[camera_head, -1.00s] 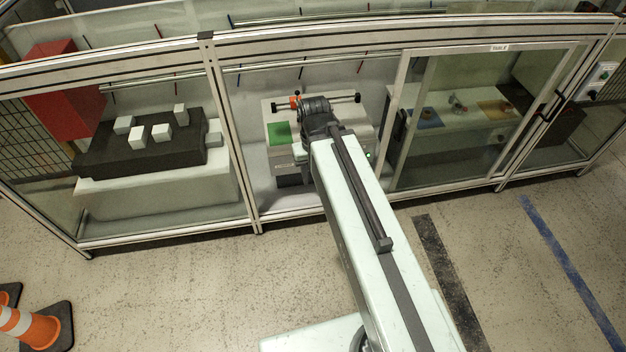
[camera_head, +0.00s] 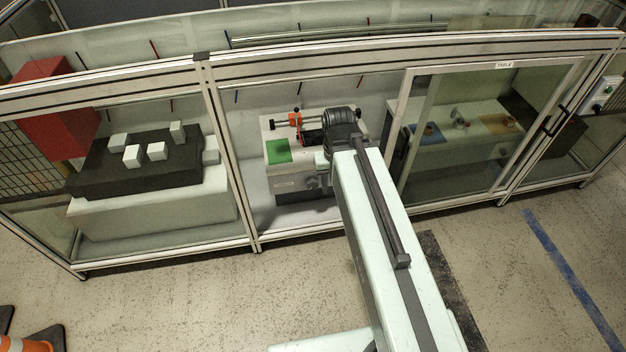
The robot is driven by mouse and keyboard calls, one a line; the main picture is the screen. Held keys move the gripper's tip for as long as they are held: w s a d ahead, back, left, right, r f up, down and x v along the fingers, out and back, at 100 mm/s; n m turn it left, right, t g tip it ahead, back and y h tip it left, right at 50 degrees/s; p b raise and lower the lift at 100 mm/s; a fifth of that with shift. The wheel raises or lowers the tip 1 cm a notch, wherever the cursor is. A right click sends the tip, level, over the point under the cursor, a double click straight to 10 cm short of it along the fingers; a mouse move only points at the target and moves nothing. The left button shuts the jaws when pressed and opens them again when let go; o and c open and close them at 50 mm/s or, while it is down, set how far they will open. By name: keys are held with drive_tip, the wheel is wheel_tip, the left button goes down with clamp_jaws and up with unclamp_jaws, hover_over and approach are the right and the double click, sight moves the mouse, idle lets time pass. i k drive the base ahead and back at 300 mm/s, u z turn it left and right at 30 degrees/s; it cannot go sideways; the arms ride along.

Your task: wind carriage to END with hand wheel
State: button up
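The pump bench (camera_head: 296,190) stands behind the middle opening of the framed enclosure, with a green pad (camera_head: 278,151) on its top left. An orange carriage (camera_head: 296,119) sits on a dark rail along the back of the bench, near the rail's left end. A grey rounded part (camera_head: 318,182) shows on the bench front, beside my arm; I cannot tell if it is the hand wheel. My arm reaches into this opening, and its dark wrist covers the right part of the bench.
Enclosure posts (camera_head: 228,150) and a top beam frame the opening. A glass door (camera_head: 455,130) is to the right. On the left, white blocks (camera_head: 157,151) stand on a dark slab (camera_head: 130,175), below a red box (camera_head: 55,120). A traffic cone (camera_head: 28,344) stands at lower left.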

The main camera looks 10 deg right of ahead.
sight(312, 184)
drive_tip(key=i, duration=0.3)
drive_tip(key=k, duration=1.2)
drive_tip(key=u, duration=0.55)
drive_tip(key=i, duration=0.8)
drive_tip(key=u, duration=0.4)
drive_tip(key=i, duration=0.9)
drive_tip(key=z, duration=0.1)
